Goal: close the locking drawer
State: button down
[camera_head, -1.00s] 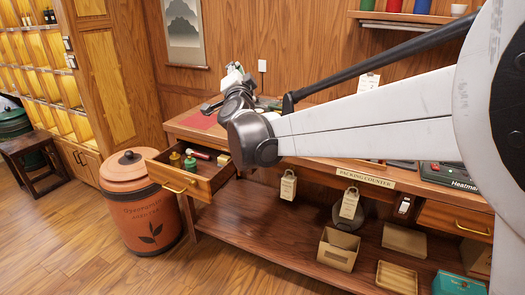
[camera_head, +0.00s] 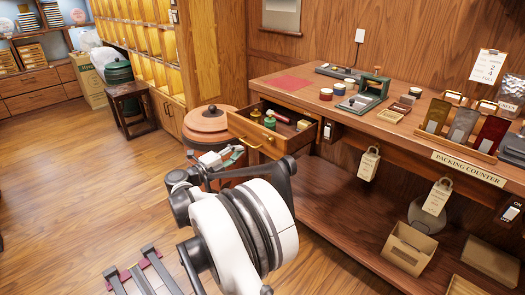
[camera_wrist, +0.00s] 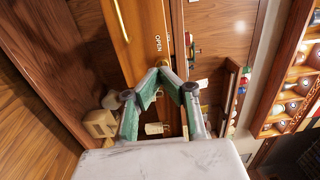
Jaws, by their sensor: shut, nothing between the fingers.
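The drawer (camera_head: 242,128) at the left end of the packing counter is pulled out. Its brass handle (camera_head: 249,143) faces left. Inside lie a green-based stamp (camera_head: 270,121), a brass piece, a dark red roller-like piece and a pale block. My gripper (camera_head: 238,155) is just outside the drawer, in front of and below its front panel; contact cannot be told. In the wrist view my gripper (camera_wrist: 168,76) has its green-padded fingers meeting at the tips, empty. Above them that view shows a wooden front with a brass handle (camera_wrist: 121,20) and an "OPEN" label (camera_wrist: 158,43).
A terracotta bin (camera_head: 208,120) stands behind my gripper, beside the drawer. The packing counter (camera_head: 290,95) carries a green press (camera_head: 364,97) and tins. Hanging tags (camera_head: 369,162) and a lower shelf (camera_head: 335,210) are right. The floor at left is mostly clear.

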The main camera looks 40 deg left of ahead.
notch_tip(320, 180, down, 3)
jog(key=s, duration=0.2)
jog(key=b, duration=0.4)
send_near(262, 145)
jog(key=shift+g+h, duration=0.3)
jog(key=w+d, duration=0.1)
jog(key=w, duration=0.1)
jog(key=w+d+r, duration=0.1)
jog(key=w, duration=0.2)
jog(key=w+d+r, duration=0.1)
jog(key=w, duration=0.1)
jog(key=shift+w+d+r, duration=0.1)
jog(key=shift+w, duration=0.15)
jog(key=shift+d, duration=0.1)
